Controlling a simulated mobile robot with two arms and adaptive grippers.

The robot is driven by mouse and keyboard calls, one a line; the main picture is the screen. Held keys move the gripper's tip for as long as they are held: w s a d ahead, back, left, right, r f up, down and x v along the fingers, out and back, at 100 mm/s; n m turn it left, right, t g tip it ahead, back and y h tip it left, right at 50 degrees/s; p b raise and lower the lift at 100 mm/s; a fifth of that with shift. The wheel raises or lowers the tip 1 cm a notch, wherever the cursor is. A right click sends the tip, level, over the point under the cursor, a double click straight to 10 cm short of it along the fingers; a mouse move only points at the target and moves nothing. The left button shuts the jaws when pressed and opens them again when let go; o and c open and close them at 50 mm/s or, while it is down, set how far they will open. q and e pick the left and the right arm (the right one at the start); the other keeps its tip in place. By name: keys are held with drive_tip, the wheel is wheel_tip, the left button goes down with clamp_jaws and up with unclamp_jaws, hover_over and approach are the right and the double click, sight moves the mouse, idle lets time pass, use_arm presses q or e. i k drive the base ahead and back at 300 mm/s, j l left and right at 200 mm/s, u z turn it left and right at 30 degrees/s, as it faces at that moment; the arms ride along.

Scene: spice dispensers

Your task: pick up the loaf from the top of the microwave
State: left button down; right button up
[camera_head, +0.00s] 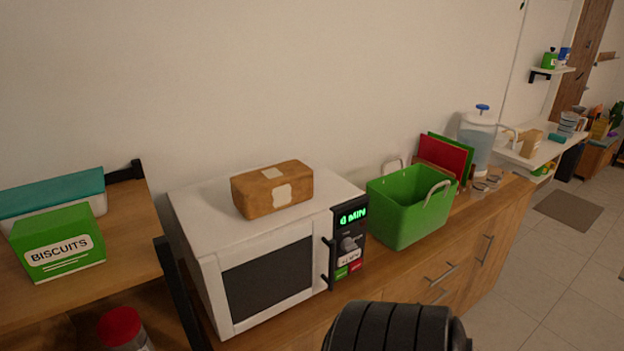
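The loaf (250,196) is a brown block with pale patches. It lies on top of the white microwave (210,215), near the middle of its top. The microwave stands on a wooden counter, its dark door shut and its green display lit. Nothing touches the loaf from above or from the sides. A black ribbed part, likely of my own arm, shows at the bottom centre, in front of the counter and below the microwave's right side. No gripper fingers show in this view.
A green basket (408,211) stands just right of the microwave. A green biscuits box (57,244) and a teal-lidded container (50,195) sit on a wooden shelf at left. A red-lidded jar (120,327) is below. A wall rises behind the microwave.

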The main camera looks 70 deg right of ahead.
sight(256, 194)
drive_tip(key=z, duration=1.85)
drive_tip(key=i+l+u, duration=0.1)
drive_tip(key=l, duration=0.15)
